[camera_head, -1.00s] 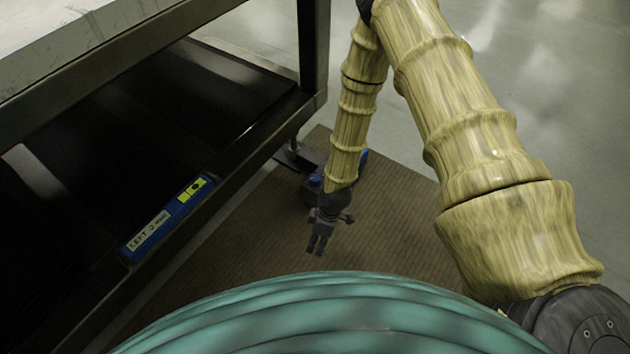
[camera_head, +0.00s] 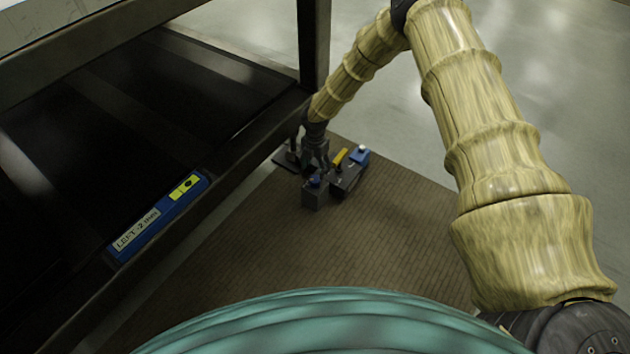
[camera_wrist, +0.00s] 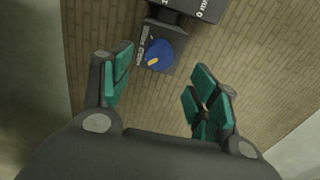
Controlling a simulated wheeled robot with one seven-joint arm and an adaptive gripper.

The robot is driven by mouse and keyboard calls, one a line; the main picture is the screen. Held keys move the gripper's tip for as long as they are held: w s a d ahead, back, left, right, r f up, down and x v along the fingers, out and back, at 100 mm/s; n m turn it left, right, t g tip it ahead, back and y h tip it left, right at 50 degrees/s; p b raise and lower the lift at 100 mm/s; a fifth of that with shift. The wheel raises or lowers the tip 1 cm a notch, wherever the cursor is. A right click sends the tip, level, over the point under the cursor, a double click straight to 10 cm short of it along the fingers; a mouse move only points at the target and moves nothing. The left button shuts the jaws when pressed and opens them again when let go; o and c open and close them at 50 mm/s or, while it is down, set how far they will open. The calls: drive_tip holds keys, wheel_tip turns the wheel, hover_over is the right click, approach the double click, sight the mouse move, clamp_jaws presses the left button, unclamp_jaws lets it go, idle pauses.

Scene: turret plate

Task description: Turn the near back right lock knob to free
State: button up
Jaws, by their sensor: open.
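A blue round knob (camera_wrist: 157,54) with a yellow pointer mark sits on a dark grey block with white lettering (camera_wrist: 178,36) in the wrist view. The pointer is toward the lower left; the lettering is too small to read surely. In the head view the blue knob (camera_head: 315,181) shows on top of the small grey block (camera_head: 314,196) on the brown mat. My gripper (camera_head: 318,165) is beside the block at its far side. In the wrist view my gripper (camera_wrist: 160,90) is open and empty, its green-padded fingers spread on either side below the knob, apart from it.
A yellow handle (camera_head: 340,158) and another blue part (camera_head: 359,155) sit beside the knob block. A dark table leg (camera_head: 313,45) and shelf (camera_head: 170,110) with a blue label plate (camera_head: 158,217) stand at left. The brown mat (camera_head: 350,250) is clear toward the front.

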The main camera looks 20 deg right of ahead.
sight(315, 179)
wheel_tip(315, 179, down, 8)
drive_tip(key=shift+r+b, duration=0.15)
drive_tip(key=shift+b, duration=1)
drive_tip(key=c, duration=1)
